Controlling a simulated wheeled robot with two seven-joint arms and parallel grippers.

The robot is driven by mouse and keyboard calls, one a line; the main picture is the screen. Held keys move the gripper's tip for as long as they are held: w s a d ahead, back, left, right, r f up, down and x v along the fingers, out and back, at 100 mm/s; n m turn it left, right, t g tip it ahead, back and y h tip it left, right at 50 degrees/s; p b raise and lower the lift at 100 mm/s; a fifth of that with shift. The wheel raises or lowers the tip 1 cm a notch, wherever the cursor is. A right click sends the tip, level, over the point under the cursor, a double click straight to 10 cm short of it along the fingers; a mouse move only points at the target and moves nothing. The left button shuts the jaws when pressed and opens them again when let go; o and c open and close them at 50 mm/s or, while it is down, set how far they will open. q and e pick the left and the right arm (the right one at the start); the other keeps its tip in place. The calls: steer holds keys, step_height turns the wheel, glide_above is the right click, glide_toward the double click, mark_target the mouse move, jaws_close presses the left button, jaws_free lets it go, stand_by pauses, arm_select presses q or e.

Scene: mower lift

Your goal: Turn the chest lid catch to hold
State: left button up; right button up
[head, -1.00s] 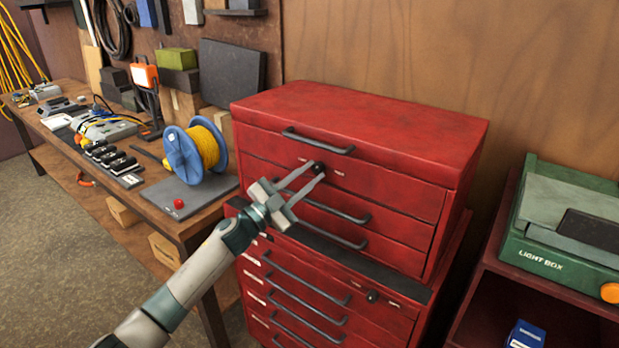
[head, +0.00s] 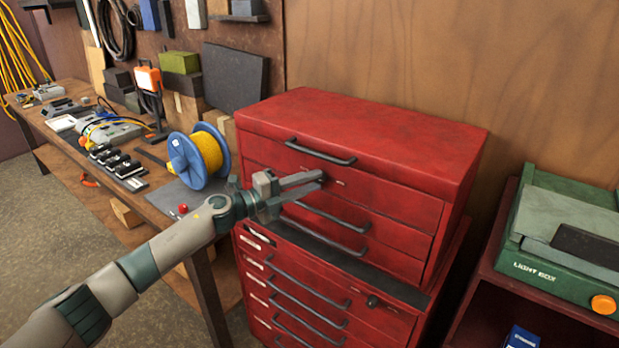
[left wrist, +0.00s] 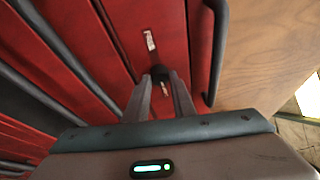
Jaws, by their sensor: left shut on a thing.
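The red tool chest (head: 370,125) stands against the wooden wall with its lid closed. The small dark lid catch (left wrist: 158,72) is on the chest's front, below the top handle, with a pale mark on either side of it. My left gripper (head: 321,180) is shut on the catch, its fingertips (left wrist: 160,80) on either side of it. In the head view the fingers lie nearly one above the other and mostly hide the catch, so its exact angle is unclear. My right gripper is in neither view.
A workbench (head: 60,150) on the left holds a blue reel (head: 187,162) of yellow cord and several devices. A green light box (head: 560,240) sits on a dark red cabinet at the right. Drawer handles (head: 325,220) project below my gripper.

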arm_select(q)
steer(key=shift+r+m+p, duration=0.1)
steer(key=shift+m+p, duration=0.35)
steer(key=shift+m, duration=0.25)
steer(key=shift+y, duration=0.3)
steer(key=o, duration=1)
steer(key=shift+b+v, duration=2.8)
steer(key=shift+v, duration=5.85)
steer(key=shift+w+a, duration=0.1)
steer(key=shift+w, duration=0.05)
